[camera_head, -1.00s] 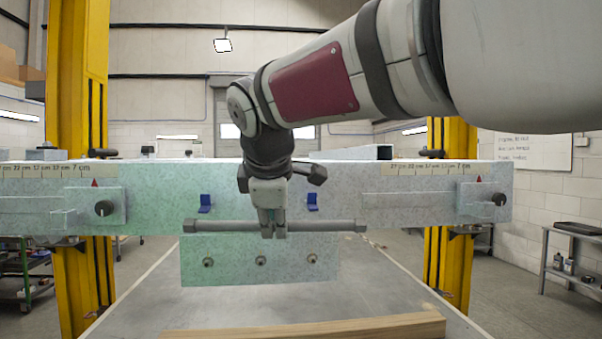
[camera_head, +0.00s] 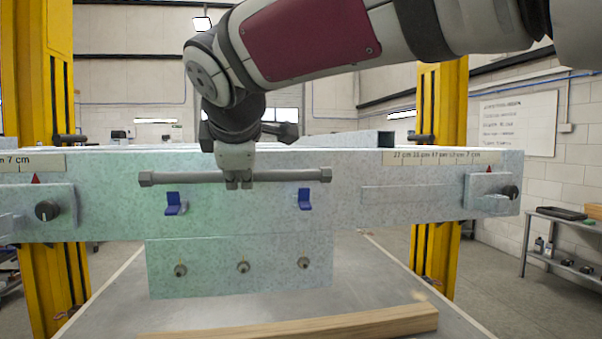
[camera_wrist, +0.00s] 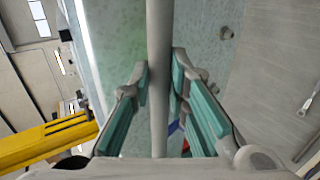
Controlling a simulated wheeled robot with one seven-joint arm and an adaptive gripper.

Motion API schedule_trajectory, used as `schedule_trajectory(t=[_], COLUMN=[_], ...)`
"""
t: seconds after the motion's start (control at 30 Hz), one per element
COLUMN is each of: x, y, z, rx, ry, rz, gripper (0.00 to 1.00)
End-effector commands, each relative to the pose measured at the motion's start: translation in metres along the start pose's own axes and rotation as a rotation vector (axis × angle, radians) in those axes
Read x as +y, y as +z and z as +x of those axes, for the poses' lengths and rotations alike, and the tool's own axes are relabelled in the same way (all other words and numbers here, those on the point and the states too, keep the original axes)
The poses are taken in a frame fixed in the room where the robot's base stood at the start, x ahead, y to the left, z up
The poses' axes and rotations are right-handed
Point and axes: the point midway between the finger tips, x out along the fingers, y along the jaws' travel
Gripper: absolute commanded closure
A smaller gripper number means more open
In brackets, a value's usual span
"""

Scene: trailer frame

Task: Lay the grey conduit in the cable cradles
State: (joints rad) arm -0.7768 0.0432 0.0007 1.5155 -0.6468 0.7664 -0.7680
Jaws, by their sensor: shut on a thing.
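My gripper (camera_head: 239,184) is shut on the middle of the grey conduit (camera_head: 290,175), which is level and has a wider fitting at each end. The conduit is in front of the upper part of the galvanised beam, above two blue cable cradles. The left cradle (camera_head: 175,203) and the right cradle (camera_head: 304,199) stick out from the beam face, and the conduit is apart from both. In the wrist view the conduit (camera_wrist: 159,60) runs between the green finger pads, and a bit of blue shows beside the right finger.
The beam (camera_head: 400,165) spans the view between yellow posts (camera_head: 440,110). A lower plate with several bolts (camera_head: 242,267) hangs below the cradles. Latches with black knobs (camera_head: 48,210) stand at both sides. A wooden bar (camera_head: 300,325) lies on the grey table (camera_head: 370,280) in front.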

Motion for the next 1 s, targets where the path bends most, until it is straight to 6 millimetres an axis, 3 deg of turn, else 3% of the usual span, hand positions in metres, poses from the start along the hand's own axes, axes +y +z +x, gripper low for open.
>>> schedule_trajectory(t=[0.63,1.0], x=[0.021,-0.008], y=[0.0,0.001], z=[0.053,0.07], rx=[0.0,0.0], ry=[-0.001,-0.001], rz=[0.001,0.0], gripper=[1.0,1.0])
